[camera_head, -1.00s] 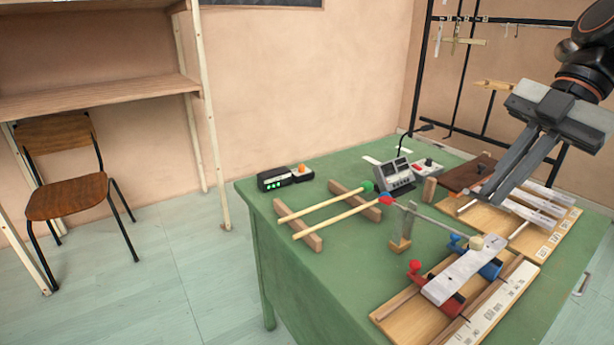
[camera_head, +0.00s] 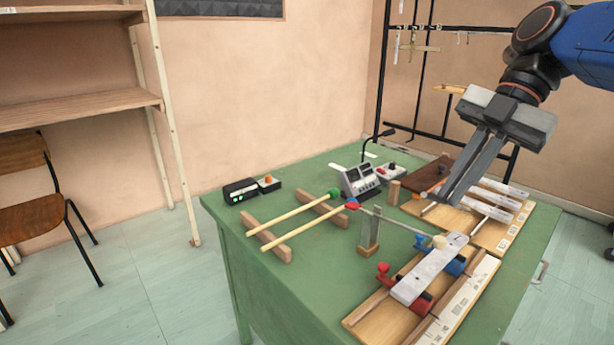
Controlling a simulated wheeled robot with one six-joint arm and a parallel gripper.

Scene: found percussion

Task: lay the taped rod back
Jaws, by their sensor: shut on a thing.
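My gripper (camera_head: 447,198) points down and left over the right part of the green table, with its long grey fingers shut close together. A thin piece with an orange end (camera_head: 425,194) shows at the fingertips, in front of a dark brown board. It appears to be the taped rod; most of it is hidden and its tape cannot be made out. The fingertips are above or beside the wooden base (camera_head: 437,217) that carries pale metal bars (camera_head: 490,210). I cannot tell whether the rod touches anything below.
Two pale sticks (camera_head: 290,222) lie across wooden rests (camera_head: 265,240) on the left. Grey electronics (camera_head: 360,181) stand behind. The table's (camera_head: 315,285) front left is clear.

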